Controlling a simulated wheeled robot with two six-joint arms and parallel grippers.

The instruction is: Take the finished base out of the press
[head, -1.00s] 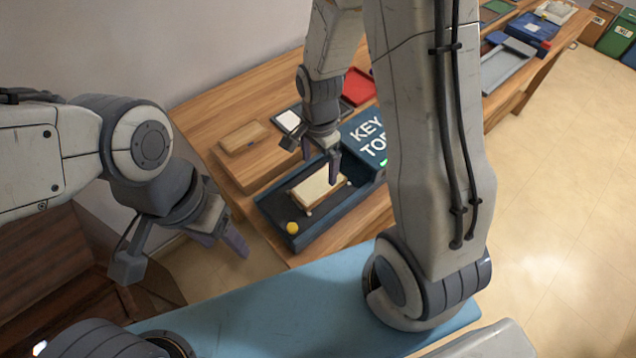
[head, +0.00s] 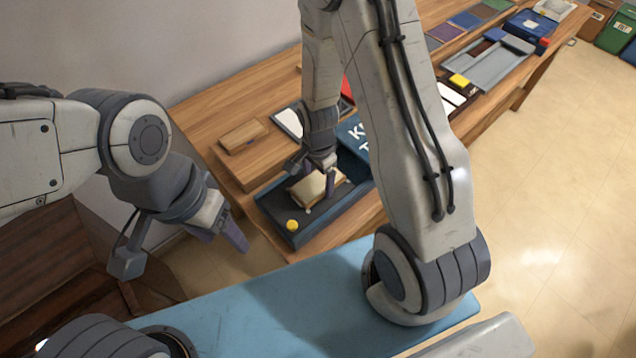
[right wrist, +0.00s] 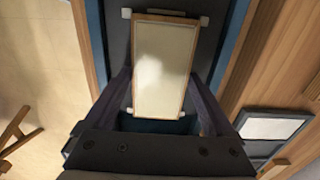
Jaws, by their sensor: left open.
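The base (head: 311,190) is a wooden block with a cream top and pale pegs at its corners. It lies in the dark, blue-rimmed press (head: 340,208), which has a yellow knob (head: 292,225) and a partly hidden lettered blue plate (head: 352,135). My right gripper (head: 318,180) is down at the base. In the right wrist view its fingers (right wrist: 162,85) lie along both long sides of the base (right wrist: 163,60); whether they touch it I cannot tell. My left gripper (head: 225,232) is open and empty, left of the press.
A wooden block (head: 243,136) and a framed white panel (head: 288,122) lie behind the press. A grey tray (head: 485,68) and a blue box (head: 530,24) are farther along the bench. My right arm hides part of the bench.

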